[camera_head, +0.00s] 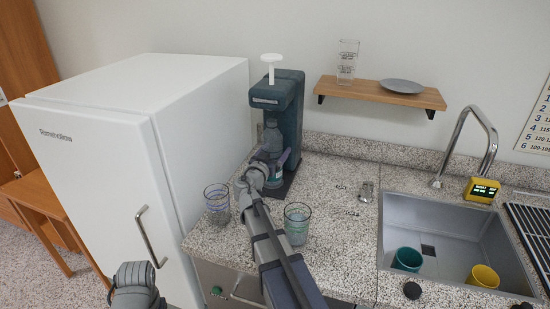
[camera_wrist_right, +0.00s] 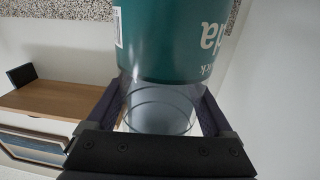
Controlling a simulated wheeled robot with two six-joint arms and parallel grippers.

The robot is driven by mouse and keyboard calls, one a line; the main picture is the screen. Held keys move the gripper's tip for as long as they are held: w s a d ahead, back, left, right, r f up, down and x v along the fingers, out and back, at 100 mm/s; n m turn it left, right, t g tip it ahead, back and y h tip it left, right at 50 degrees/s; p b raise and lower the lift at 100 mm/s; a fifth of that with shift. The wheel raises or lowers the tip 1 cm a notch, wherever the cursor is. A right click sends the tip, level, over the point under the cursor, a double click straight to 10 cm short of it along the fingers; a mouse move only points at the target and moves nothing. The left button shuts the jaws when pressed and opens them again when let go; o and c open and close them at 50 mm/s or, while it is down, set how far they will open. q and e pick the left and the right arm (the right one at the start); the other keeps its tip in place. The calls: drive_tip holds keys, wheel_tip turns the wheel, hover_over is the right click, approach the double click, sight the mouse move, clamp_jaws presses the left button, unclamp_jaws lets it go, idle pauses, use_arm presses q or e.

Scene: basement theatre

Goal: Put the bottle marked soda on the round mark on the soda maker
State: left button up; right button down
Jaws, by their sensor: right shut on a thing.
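The soda maker (camera_head: 290,95) is a dark green-grey machine with a white knob on top, standing at the back left of the counter beside the fridge. A clear bottle (camera_head: 271,133) stands under its head, and its base and the round mark are hidden. In the right wrist view, the bottle has a teal label (camera_wrist_right: 172,40) with white letters ending in "da", upside down in the picture. My right gripper (camera_wrist_right: 160,108) is shut on the bottle's clear part, one finger on each side. My left gripper is out of view; only part of the left arm shows.
Patterned glasses (camera_head: 217,203) and (camera_head: 297,224) stand on the speckled counter (camera_head: 338,225) either side of my right arm. The white fridge (camera_head: 100,150) is close on the left. The sink (camera_head: 450,232) holds a teal cup and a yellow cup. A wooden shelf (camera_head: 365,92) is above.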

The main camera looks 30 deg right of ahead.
drive_tip(key=shift+f, duration=0.1)
drive_tip(key=shift+f, duration=0.1)
drive_tip(key=shift+c, duration=1)
unclamp_jaws()
drive_tip(key=shift+f, duration=0.1)
drive_tip(key=shift+o, duration=1)
drive_tip(key=v, duration=1.2)
drive_tip(key=shift+r, duration=0.2)
